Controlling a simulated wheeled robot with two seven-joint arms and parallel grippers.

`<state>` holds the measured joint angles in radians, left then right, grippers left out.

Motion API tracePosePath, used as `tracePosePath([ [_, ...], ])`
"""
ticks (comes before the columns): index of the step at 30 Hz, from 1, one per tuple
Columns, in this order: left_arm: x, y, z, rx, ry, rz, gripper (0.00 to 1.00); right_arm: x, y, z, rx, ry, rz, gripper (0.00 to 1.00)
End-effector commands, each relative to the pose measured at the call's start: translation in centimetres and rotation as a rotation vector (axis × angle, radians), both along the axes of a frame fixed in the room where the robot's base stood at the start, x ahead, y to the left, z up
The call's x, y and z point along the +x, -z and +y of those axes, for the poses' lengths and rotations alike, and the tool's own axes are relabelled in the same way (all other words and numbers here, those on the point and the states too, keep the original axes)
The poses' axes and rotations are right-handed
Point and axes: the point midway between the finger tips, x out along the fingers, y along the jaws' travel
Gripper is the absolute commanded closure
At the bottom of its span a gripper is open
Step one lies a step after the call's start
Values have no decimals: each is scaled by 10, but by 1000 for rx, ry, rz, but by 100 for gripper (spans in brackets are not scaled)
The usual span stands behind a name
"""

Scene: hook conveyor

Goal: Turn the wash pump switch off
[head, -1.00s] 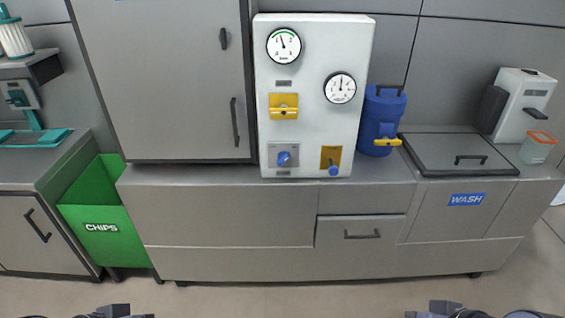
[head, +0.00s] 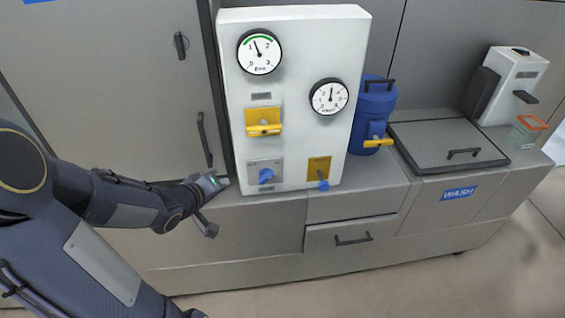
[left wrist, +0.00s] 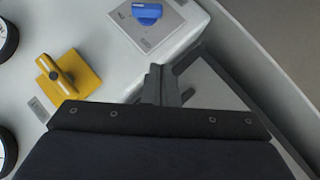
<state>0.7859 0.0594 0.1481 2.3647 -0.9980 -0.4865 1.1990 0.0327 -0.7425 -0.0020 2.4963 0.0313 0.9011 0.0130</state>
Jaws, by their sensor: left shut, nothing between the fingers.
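A white control panel (head: 290,55) stands on the grey counter. Its labels are too small to read, so I cannot tell which control is the wash pump switch. A blue knob (head: 266,176) on a grey plate is at the panel's lower left; this knob also shows in the left wrist view (left wrist: 147,13). A yellow switch piece (head: 263,122) is above it, also in the left wrist view (left wrist: 68,75). A second blue knob (head: 323,185) hangs below a yellow plate. My left gripper (head: 222,181) is shut and empty beside the panel's lower left edge, apart from the knobs. My right gripper is out of view.
Two round gauges (head: 260,52) (head: 329,97) are on the panel. A blue canister (head: 373,105) with a yellow tap stands right of it. A closed lid (head: 440,140) is on the counter above the WASH sign (head: 458,193). A cabinet door (head: 110,80) is on the left.

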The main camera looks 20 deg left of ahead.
Motion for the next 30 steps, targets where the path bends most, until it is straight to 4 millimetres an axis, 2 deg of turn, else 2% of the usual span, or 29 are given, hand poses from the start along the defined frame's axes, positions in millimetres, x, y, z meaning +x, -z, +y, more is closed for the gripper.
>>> tracePosePath([
  [13,2,2,-1,-32,5,-15,100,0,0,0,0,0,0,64],
  [17,11,9,-2,-32,6,-15,100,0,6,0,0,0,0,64],
  [24,50,34,-6,-34,9,-13,100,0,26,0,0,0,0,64],
  [30,87,53,-8,-33,7,-12,100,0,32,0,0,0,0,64],
])
